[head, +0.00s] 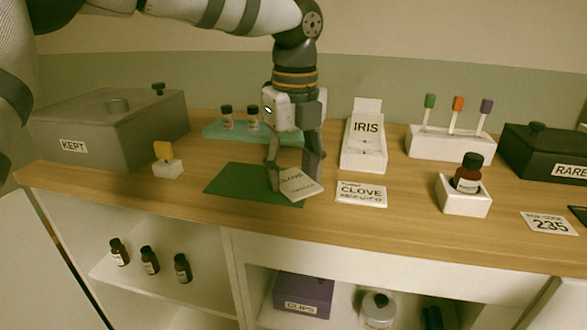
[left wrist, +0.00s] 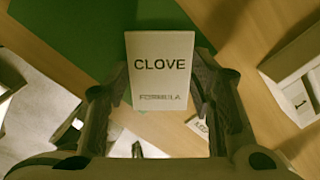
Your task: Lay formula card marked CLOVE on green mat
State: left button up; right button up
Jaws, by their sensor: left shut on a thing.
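The formula card marked CLOVE (head: 302,187) is white and sits between the fingers of my left gripper (head: 296,181), which is shut on it. In the left wrist view the card (left wrist: 158,72) faces the camera, with CLOVE and FORMULA readable, between the two dark fingers (left wrist: 155,95). The green mat (head: 235,181) lies flat on the wooden counter; it also shows in the left wrist view (left wrist: 75,35). The card overlaps the mat's right edge in the head view; I cannot tell whether it touches. My right gripper is not in view.
Another CLOVE card (head: 361,194) lies right of the mat. An IRIS holder (head: 364,155), a bottle in a white block (head: 463,193) and a tester rack (head: 450,145) stand farther right. A yellow-topped block (head: 167,168) and grey KEPT box (head: 110,125) are left. A teal tray (head: 215,132) is behind.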

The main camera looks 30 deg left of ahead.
aim_at(295, 182)
pick_arm(q)
jog(key=shift+f, duration=0.25)
jog(key=shift+s+f, duration=0.15)
jog(key=shift+f, duration=0.35)
jog(key=o, duration=0.8)
jog(key=shift+f, duration=0.25)
jog(key=shift+o, duration=0.2)
jog(key=shift+r, duration=0.25)
notch_tip(295, 182, up, 14)
jog(key=shift+d+f, duration=0.2)
jog(key=shift+f, duration=0.05)
